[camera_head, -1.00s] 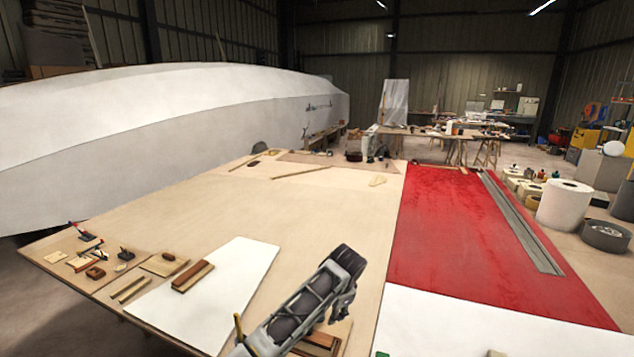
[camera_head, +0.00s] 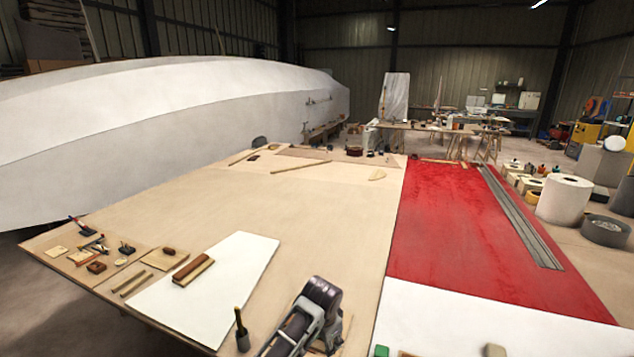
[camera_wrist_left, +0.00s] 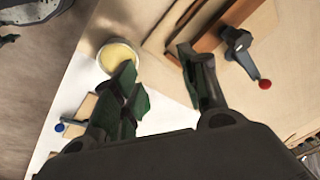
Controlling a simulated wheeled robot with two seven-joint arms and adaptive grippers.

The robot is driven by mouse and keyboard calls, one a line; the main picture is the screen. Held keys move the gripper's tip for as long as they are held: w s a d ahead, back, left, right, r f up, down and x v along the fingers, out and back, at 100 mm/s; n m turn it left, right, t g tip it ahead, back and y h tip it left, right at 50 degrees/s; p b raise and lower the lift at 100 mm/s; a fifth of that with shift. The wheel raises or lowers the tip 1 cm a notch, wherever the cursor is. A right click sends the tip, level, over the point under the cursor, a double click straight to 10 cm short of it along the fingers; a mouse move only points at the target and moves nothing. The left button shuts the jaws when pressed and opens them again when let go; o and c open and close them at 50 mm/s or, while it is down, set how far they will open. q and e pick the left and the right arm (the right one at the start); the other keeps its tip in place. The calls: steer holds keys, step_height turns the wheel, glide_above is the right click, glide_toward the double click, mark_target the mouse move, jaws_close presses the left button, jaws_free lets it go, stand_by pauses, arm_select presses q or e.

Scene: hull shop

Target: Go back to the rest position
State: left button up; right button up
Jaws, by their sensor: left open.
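My left arm comes in at the bottom of the head view, over the near edge of the bench (camera_head: 330,220). The left gripper (camera_wrist_left: 160,85) shows clearly in the left wrist view, its two dark fingers apart with nothing between them. Beyond the fingers are a round pot with a yellow inside (camera_wrist_left: 118,57) and a grey clamp with a red knob (camera_wrist_left: 240,50) beside brown wood. In the head view the fingertips cannot be made out. My right gripper is in neither view.
A white sheet (camera_head: 225,280) carries a brown wooden block (camera_head: 193,269). Small tools lie at the bench's left. A dark upright handle (camera_head: 241,330) stands close left of my arm. A red panel (camera_head: 440,230) with a grey rail (camera_head: 520,220) lies right. The bench middle is clear.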

arm_select(q)
steer(key=s+a+f+n+t, duration=0.1)
steer(key=s+a+n, duration=0.8)
steer(key=s+a, duration=1.65)
steer(key=s+f+g, duration=0.1)
steer(key=s+f, duration=0.1)
steer(key=f, duration=1.5)
steer(key=s+f, duration=0.2)
steer(key=f, duration=1.5)
steer(key=s+a+f, duration=0.1)
steer(key=s+f, duration=0.8)
steer(key=s, duration=0.1)
steer(key=s+a+f+g, duration=0.1)
steer(key=s+a+f, duration=0.1)
steer(key=s+f, duration=0.8)
steer(key=shift+s+a+f+m+g+y, duration=0.15)
steer(key=shift+s+a+m+g+y, duration=0.2)
steer(key=shift+s, duration=0.4)
